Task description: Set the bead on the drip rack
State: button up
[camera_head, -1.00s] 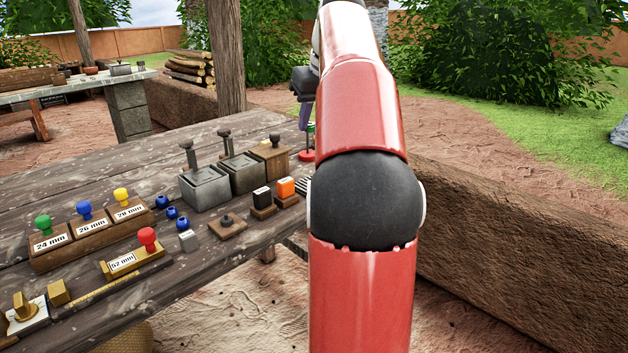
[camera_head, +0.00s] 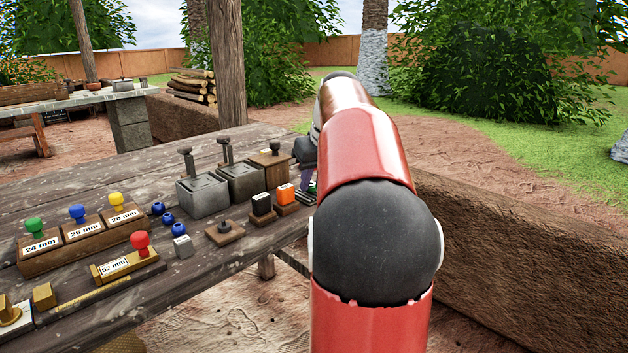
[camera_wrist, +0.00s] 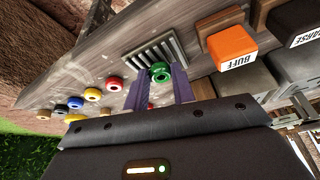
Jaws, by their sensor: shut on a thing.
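My gripper (camera_wrist: 157,85) has purple fingers shut on a green ring-shaped bead (camera_wrist: 160,71) at their tips. The drip rack, a small slatted grey grid (camera_wrist: 150,58), lies on the bench just beyond the fingertips in the wrist view. The bead appears over or at the near edge of the rack; whether it touches the slats I cannot tell. In the head view my gripper (camera_head: 307,180) is low at the bench's right end, partly hidden by my arm, and the rack (camera_head: 305,198) shows only in part.
An orange BUFF block (camera_wrist: 232,47) stands beside the rack. Several coloured beads, including a yellow one (camera_wrist: 92,94), lie at the other side. Dark grey lidded boxes (camera_head: 203,193), stamps on a wooden block (camera_head: 80,233) and blue beads (camera_head: 168,218) occupy the bench.

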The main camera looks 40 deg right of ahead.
jog(key=shift+f, duration=0.2)
jog(key=o, duration=1)
jog(key=shift+r, duration=0.1)
jog(key=p+v, duration=0.2)
jog(key=v, duration=1)
jog(key=shift+r, duration=0.2)
jog(key=shift+a, duration=0.1)
